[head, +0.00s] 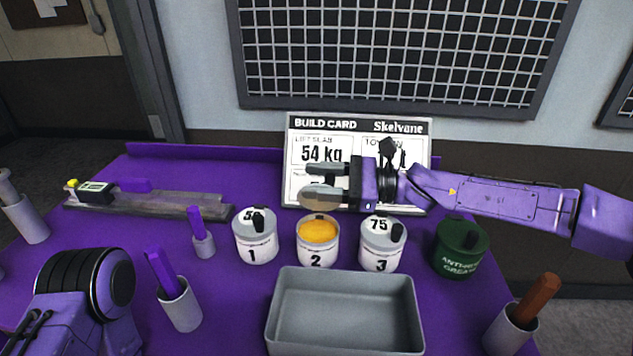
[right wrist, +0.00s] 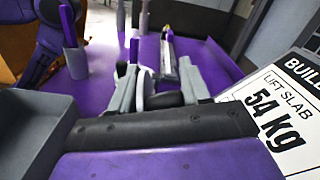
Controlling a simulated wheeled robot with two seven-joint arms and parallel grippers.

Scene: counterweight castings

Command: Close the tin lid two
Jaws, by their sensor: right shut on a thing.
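Tin two (head: 317,254) stands open in the middle of the row, with yellow-orange contents showing. My right gripper (head: 323,180) reaches in from the right and is shut on the tin lid (head: 313,202), holding it above and slightly behind tin two, apart from its rim. In the right wrist view the fingers (right wrist: 160,92) close around the lid's dark grip (right wrist: 165,100); most of the lid is hidden there. My left arm shows at the lower left of the head view, but its gripper is out of view.
Lidded tin one (head: 256,246) and lidded tin three (head: 380,257) flank tin two closely. A grey tray (head: 345,312) lies in front, a green tin (head: 460,260) to the right. The build card (head: 300,150) stands behind. Cups and a scale bar (head: 150,203) occupy the left.

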